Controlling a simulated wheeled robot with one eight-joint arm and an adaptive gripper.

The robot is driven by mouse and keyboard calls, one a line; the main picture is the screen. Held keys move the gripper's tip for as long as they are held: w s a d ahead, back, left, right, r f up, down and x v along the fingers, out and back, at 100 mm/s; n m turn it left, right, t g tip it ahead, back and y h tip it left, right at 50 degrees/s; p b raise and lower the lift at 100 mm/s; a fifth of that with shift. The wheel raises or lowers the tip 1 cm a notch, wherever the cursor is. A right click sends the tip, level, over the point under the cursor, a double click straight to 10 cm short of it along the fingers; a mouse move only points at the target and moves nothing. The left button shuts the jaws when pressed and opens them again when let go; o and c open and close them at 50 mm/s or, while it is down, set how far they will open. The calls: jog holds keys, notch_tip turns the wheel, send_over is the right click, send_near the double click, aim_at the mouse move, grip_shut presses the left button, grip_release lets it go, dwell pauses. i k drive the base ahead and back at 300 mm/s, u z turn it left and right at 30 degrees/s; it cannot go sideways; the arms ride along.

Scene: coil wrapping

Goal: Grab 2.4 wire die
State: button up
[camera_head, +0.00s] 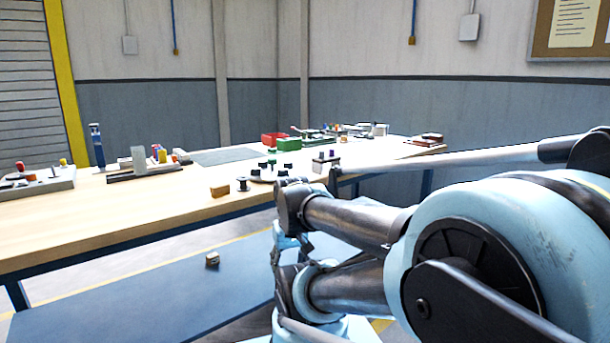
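No 2.4 marking is readable at this distance, so I cannot tell which small part is the 2.4 wire die. Several small dark parts stand on a round base (262,179) near the front edge of the workbench (100,213). A dark spool-like part (242,184) and a tan block (220,190) lie to their left. A grey block with dark parts on it (326,162) stands to their right. My arm fills the right and lower middle of the view. I cannot make out my gripper's fingers.
A grey fixture (40,184) with coloured knobs stands at the bench's left. A blue upright tool (97,147), red bin (274,139) and green box (289,145) stand farther back. A small brown block (212,259) lies on the blue surface below. Bare wood shows at front left.

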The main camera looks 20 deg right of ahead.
aim_at(281, 172)
jog(key=z, duration=1.45)
jog(key=k, duration=1)
jog(key=u, duration=0.95)
jog(key=i, duration=1)
